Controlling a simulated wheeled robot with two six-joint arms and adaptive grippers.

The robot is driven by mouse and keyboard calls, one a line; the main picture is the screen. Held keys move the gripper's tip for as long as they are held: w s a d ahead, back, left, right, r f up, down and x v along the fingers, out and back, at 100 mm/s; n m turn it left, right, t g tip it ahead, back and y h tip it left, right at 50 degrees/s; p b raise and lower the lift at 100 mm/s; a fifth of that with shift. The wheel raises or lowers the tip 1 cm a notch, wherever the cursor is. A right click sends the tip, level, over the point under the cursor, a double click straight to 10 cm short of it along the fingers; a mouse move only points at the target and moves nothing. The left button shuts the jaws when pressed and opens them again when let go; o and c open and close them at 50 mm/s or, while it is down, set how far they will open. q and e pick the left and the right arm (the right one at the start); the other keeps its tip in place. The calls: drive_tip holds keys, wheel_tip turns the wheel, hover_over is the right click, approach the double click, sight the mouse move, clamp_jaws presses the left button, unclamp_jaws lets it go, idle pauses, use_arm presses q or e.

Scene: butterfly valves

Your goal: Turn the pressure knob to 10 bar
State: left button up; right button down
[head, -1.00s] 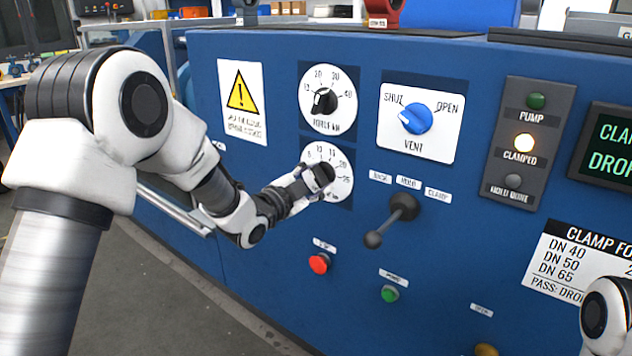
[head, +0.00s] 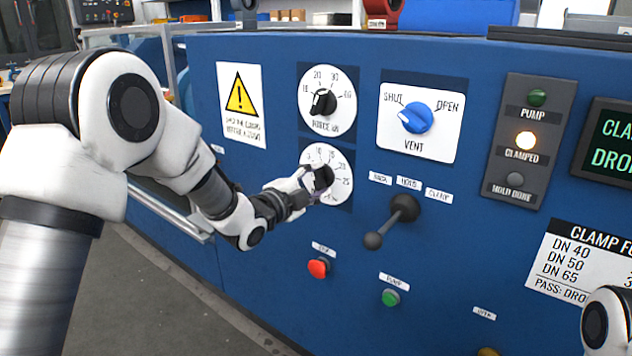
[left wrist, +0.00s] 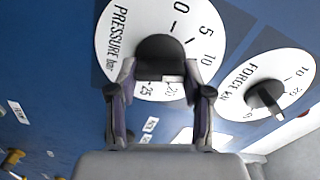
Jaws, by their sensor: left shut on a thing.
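The pressure knob (head: 323,177) is a dark knob on a round white dial (head: 343,160) on the blue panel. In the left wrist view the dial (left wrist: 112,50) reads "PRESSURE bar", with 0, 5, 10, 20 and 25 showing. My left gripper (head: 313,182) is shut on the knob, and its fingers (left wrist: 160,85) stand on either side of the dark knob (left wrist: 160,55). The fingers hide part of the scale, and I cannot tell which value the knob's pointer marks. My right gripper is out of view; only part of my right arm shows at the lower right.
The force dial (head: 325,100) sits just above, and the blue vent knob (head: 416,118) is to the right. A dark lever (head: 402,208) sticks out at the lower right of the pressure dial. A red button (head: 318,267) and a green button (head: 390,297) are below.

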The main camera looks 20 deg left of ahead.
use_arm(q)
drive_tip(key=o, duration=1.2)
drive_tip(key=shift+c, duration=0.2)
drive_tip(key=v, duration=1.2)
